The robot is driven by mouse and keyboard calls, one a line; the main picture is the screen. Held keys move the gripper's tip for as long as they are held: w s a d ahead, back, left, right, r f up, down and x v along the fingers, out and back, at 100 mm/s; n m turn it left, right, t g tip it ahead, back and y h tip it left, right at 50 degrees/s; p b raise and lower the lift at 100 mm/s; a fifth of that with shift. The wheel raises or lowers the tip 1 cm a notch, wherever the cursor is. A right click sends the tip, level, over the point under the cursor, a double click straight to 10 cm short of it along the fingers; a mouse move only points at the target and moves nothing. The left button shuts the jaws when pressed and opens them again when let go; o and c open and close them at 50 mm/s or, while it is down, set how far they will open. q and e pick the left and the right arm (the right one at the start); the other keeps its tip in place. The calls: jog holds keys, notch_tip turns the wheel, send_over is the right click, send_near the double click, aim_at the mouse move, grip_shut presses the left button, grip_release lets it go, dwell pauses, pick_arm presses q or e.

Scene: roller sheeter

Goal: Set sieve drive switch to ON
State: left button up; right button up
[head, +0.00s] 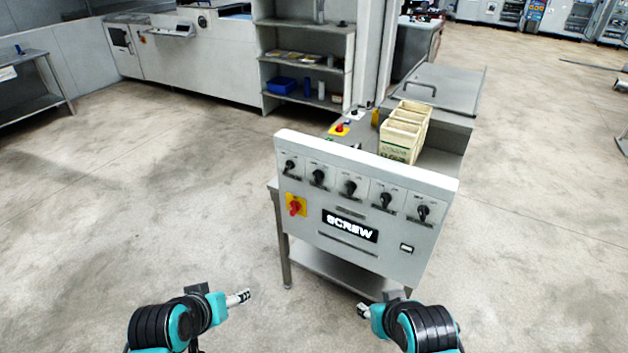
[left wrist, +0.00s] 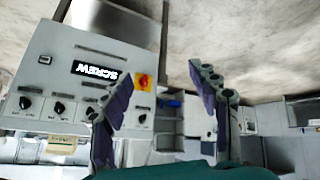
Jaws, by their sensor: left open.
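The white control panel (head: 300,238) stands in front of me with a row of several black rotary switches (head: 350,188) along its top. Their small labels are too small to read, so I cannot tell which one is the sieve drive switch. Below the row are a red switch on a yellow plate (head: 295,205) and a lit display reading SCREW (head: 350,226). My left gripper (head: 243,297) is open and empty, low and left of the panel, apart from it. In the left wrist view its fingers (left wrist: 160,72) are spread, with the panel (left wrist: 50,85) upside down behind. My right gripper (head: 363,311) is below the panel.
Behind the panel are beige crates (head: 404,130) and a red knob on a yellow plate (head: 340,129). A metal shelf (head: 315,275) sits under the panel. Shelving with a blue bin (head: 282,85) stands at the back. The floor left and right of the panel is clear.

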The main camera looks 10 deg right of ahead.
pick_arm(q)
jog(key=w+d+r+n+t+h+p, duration=0.1)
jog(key=w+d+r+n+t+h, duration=0.15)
jog(key=w+d, duration=0.65)
jog(key=w+d+r+n+t+h+p, duration=0.1)
jog(key=w+d+r+n+h, duration=0.3)
jog(key=w, duration=0.9)
jog(key=n+t+h+p, duration=0.1)
jog(key=n+t+h, duration=0.1)
jog(key=n, duration=0.2)
send_near(315, 179)
jog(key=s+r, duration=0.3)
jog(key=w+d+f+n, duration=0.1)
jog(key=w, duration=0.2)
jog(key=w+d+f+n+t, duration=0.1)
jog(key=w+d, duration=0.1)
jog(key=w, duration=0.1)
jog(key=w+d+f+n, duration=0.2)
jog(key=w, duration=0.1)
jog(key=shift+w+d, duration=0.1)
jog(key=shift+w, duration=0.15)
jog(key=c, duration=1.2)
